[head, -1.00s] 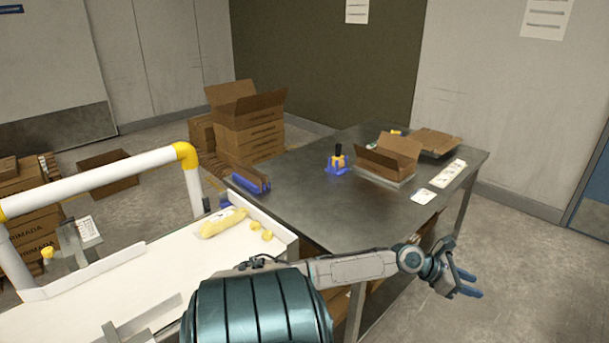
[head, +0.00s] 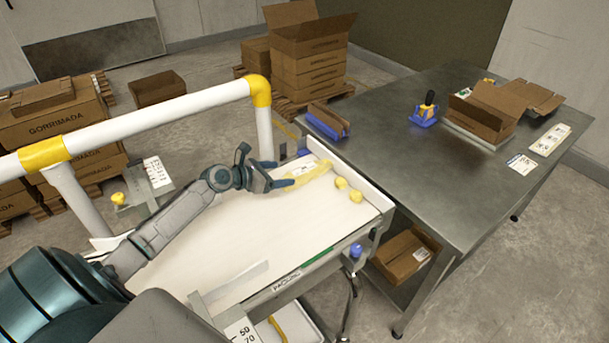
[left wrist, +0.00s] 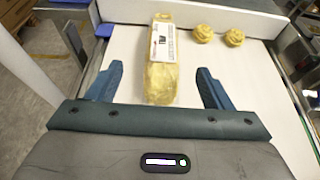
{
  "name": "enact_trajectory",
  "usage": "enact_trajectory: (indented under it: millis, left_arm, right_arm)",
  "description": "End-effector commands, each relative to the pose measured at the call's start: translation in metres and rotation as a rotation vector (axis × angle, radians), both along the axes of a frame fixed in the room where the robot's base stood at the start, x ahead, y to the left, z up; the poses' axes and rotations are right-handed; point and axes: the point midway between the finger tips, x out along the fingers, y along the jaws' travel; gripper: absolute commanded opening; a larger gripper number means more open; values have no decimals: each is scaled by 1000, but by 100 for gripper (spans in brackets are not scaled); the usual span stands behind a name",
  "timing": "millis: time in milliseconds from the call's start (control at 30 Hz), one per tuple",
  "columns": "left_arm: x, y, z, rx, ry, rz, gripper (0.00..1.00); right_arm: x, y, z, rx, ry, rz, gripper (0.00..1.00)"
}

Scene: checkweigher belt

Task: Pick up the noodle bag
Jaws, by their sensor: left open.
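The noodle bag (head: 306,177), a long yellow bag with a white label, lies on the white belt (head: 235,225) near its far end. In the left wrist view the noodle bag (left wrist: 162,62) lies lengthwise, its near end between the fingers. My left gripper (head: 286,183) is open at the near end of the bag. In the left wrist view its two blue fingers (left wrist: 158,84) stand apart on either side of the bag, with gaps between. Two loose yellow noodle nests (head: 348,189) lie to the right of the bag. My right gripper is not in view.
A white rail with yellow joints (head: 260,92) runs along the belt's left side. A low wall (head: 352,172) closes the belt's far end. Beyond it stands a metal table (head: 455,165) with an open carton (head: 487,112) and a blue holder (head: 424,118).

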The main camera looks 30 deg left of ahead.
Motion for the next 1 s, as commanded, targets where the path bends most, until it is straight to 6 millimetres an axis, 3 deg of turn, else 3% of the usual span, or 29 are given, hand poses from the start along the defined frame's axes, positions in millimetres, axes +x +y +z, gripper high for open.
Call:
enact_trajectory:
  millis: [100,433,700,1000]
  left_arm:
    - [15,-6,-5,-5,-2,2,74]
    - [35,-17,-14,-5,0,1,74]
    - [63,-30,-29,-2,-1,1,74]
    - [66,-31,-32,1,1,0,72]
  right_arm:
    - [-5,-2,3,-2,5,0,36]
    - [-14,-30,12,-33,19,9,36]
    - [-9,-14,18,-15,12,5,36]
    - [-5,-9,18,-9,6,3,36]
